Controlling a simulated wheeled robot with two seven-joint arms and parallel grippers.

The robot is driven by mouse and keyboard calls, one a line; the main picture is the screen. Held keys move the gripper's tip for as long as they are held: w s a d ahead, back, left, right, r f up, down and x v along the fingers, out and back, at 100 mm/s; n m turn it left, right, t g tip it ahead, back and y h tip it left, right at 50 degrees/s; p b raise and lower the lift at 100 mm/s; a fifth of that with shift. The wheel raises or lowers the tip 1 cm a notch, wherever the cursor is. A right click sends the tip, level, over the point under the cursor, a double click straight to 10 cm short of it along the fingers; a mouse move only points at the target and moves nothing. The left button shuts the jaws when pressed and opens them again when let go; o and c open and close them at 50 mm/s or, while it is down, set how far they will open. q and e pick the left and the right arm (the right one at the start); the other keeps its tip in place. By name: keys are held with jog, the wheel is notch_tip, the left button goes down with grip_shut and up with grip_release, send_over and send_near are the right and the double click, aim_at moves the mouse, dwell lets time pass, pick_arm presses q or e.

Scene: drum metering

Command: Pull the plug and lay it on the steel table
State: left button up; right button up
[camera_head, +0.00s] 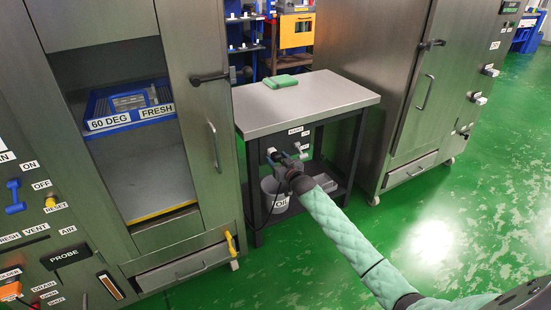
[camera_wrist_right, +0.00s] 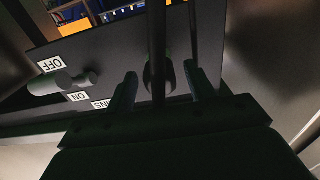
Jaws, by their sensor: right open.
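The steel table (camera_head: 335,96) stands between two steel cabinets, with a bare grey top apart from a green cloth-like item. My right gripper (camera_head: 288,158) is below its front edge, at the dark panel under the top. In the right wrist view my right gripper (camera_wrist_right: 161,88) is open, with one finger on each side of a dark rounded piece, which looks like the plug (camera_wrist_right: 158,74). A dark cord or bar runs from it towards the picture's top. I cannot tell whether the fingers touch it. In the head view the gripper hides the plug. My left gripper is not in view.
The green folded item (camera_head: 281,81) lies at the tabletop's back left. A switch (camera_wrist_right: 62,83) with ON and OFF labels sits beside the plug. A white bucket (camera_head: 273,194) stands on the table's lower shelf.

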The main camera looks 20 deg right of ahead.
aim_at(279, 160)
jog(key=shift+p, duration=0.65)
dwell(0.6)
grip_shut()
jog(key=shift+s+d+p, duration=0.15)
jog(key=shift+s+p, duration=1.2)
jog(key=shift+s, duration=0.5)
jog(key=shift+s+d+p, duration=0.1)
jog(key=shift+s+p, duration=0.65)
jog(key=shift+s, duration=0.4)
jog(key=shift+s, duration=0.1)
